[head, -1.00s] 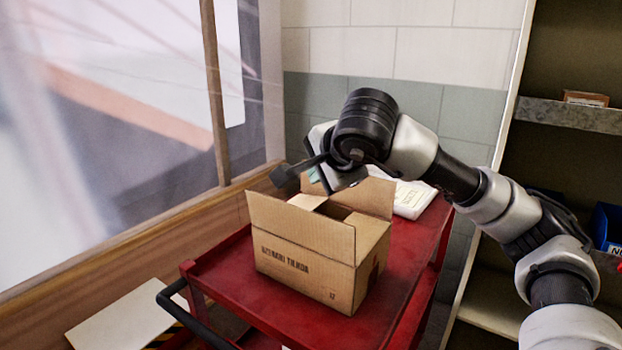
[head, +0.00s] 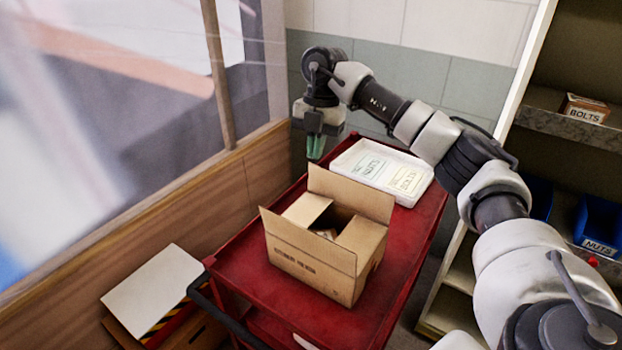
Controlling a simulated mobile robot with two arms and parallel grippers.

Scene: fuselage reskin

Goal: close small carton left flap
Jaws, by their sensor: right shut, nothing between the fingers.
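The small carton (head: 312,264) stands upright on the red cart (head: 231,266). Its far flap (head: 350,193) stands up, and its near flap (head: 300,238) also stands up, leaning outward. The left flap (head: 307,208) lies folded inward over the opening. The right flap (head: 361,235) is also folded inward. A dark gap remains between these two, with something small showing inside. My right gripper (head: 315,155) points down beyond the carton's far left side, above the cart's far edge, apart from the carton. Its greenish fingers are together and empty. My left gripper is not in view.
A white tray (head: 347,159) with labelled compartments lies behind the carton on the cart. A white panel (head: 152,289) lies low at left, beside the wood-framed window wall.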

